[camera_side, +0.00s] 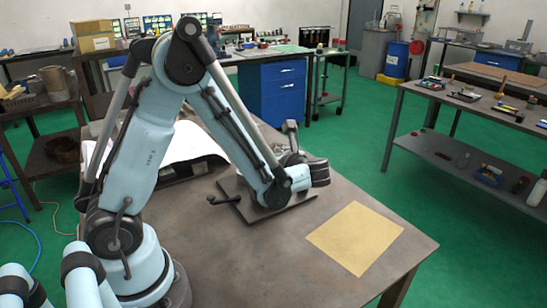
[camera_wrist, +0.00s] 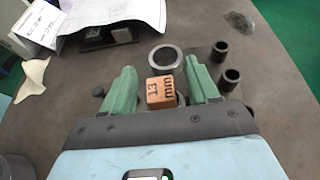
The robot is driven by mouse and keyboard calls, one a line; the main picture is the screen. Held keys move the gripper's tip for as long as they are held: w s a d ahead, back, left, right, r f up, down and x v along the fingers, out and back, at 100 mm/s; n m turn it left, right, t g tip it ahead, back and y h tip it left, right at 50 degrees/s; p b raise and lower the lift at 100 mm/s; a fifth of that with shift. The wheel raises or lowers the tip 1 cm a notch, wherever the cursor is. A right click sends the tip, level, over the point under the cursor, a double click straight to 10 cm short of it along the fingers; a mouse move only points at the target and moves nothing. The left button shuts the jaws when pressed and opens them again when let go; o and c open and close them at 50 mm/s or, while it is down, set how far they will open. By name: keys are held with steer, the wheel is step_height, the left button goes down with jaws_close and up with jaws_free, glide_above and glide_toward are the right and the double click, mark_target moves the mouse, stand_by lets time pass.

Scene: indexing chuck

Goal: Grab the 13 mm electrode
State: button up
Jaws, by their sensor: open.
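The 13 mm electrode (camera_wrist: 161,93) is a small copper-coloured block with "13 mm" in dark letters on its face. It shows in the wrist view between the two green fingers of my gripper (camera_wrist: 160,76). The gripper is open, with a gap on the block's left and a narrower one on its right. The block's lower part is hidden by my gripper body. In the side view I cannot make out the electrode; my arm's end covers that area.
In the wrist view a metal ring (camera_wrist: 166,59) lies just beyond the electrode. Two small dark cylinders (camera_wrist: 221,52) (camera_wrist: 230,79) stand to the right. White papers (camera_wrist: 110,18) lie at upper left. In the side view a yellow sheet (camera_side: 355,238) lies on the bench (camera_side: 250,262), right of a dark plate (camera_side: 240,203).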

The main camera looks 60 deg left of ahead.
steer(key=shift+a+f, duration=0.15)
steer(key=shift+a, duration=0.3)
jaws_close()
